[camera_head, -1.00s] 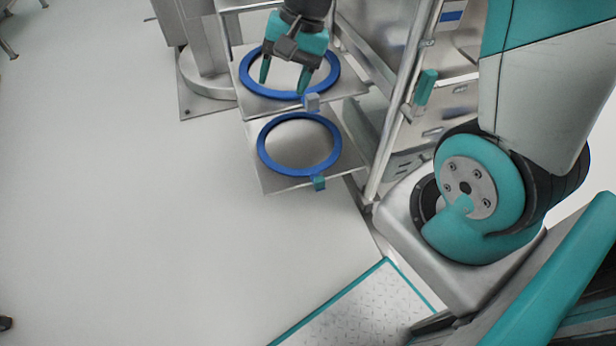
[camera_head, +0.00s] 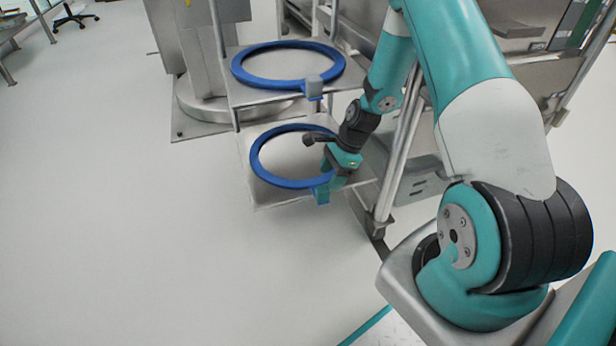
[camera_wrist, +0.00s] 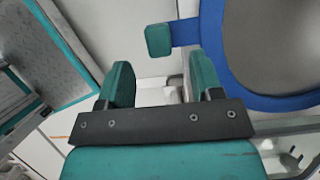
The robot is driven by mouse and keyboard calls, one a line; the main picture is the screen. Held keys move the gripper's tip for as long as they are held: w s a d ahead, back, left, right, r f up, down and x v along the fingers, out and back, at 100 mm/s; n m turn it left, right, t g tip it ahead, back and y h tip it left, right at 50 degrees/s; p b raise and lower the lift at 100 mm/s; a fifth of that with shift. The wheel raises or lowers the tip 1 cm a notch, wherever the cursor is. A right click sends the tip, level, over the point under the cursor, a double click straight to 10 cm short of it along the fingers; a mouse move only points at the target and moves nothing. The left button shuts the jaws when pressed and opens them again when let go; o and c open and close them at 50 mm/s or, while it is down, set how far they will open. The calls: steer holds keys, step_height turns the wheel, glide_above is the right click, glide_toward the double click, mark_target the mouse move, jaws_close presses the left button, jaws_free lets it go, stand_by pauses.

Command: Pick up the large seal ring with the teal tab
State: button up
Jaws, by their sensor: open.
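The blue seal ring with the teal tab lies on the lower shelf; its ring (camera_head: 262,172) shows left of my gripper, with its far right part hidden behind my wrist. Its teal tab (camera_head: 322,194) juts from the front edge. In the wrist view the tab (camera_wrist: 158,41) is ahead of the fingertips and roughly between them, with the blue ring (camera_wrist: 214,50) to its right. My gripper (camera_head: 332,182) is open and empty at the tab, and its fingers (camera_wrist: 160,78) show apart in the wrist view. I cannot tell whether they touch the tab.
A second blue ring (camera_head: 240,74) with a grey tab (camera_head: 313,87) lies on the upper shelf (camera_head: 240,97), above the lower shelf (camera_head: 270,202). A metal rack post (camera_head: 398,150) stands right of my gripper. The floor (camera_head: 130,240) at left is clear.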

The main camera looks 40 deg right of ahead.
mark_target(323, 188)
steer(key=b+x, duration=0.4)
steer(key=x, duration=0.3)
steer(key=shift+a+f, duration=0.15)
steer(key=c, duration=1.1)
